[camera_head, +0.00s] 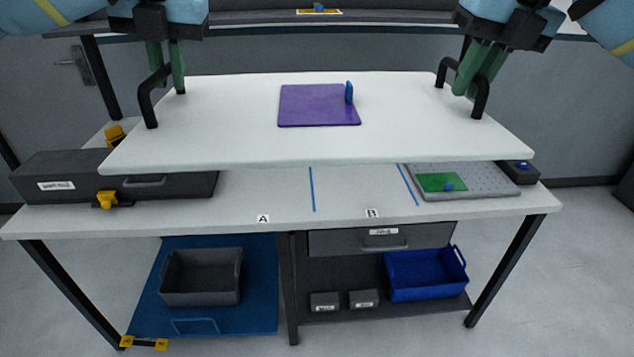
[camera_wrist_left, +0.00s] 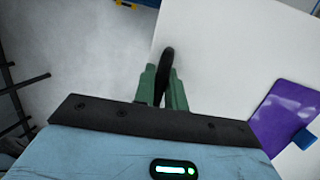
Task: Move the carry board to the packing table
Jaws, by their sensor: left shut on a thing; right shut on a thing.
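The white carry board (camera_head: 220,135) is held level above a white table (camera_head: 250,190) in the head view, with black handles at its left and right ends. My left gripper (camera_head: 172,88) is shut on the left black handle (camera_head: 148,105). My right gripper (camera_head: 466,90) is shut on the right black handle (camera_head: 480,100). A purple sheet (camera_head: 315,105) lies on the board with a small blue piece (camera_head: 349,93) standing at its right edge. The left wrist view also shows the left handle (camera_wrist_left: 167,65) between the green fingers. Which table is the packing table, I cannot tell.
On the table, a dark grey case (camera_head: 60,180) stands at the left and a grey plate with a green sheet (camera_head: 440,182) at the right. Blue lines and labels A and B mark its middle. A grey bin (camera_head: 200,277) and a blue bin (camera_head: 425,275) sit below.

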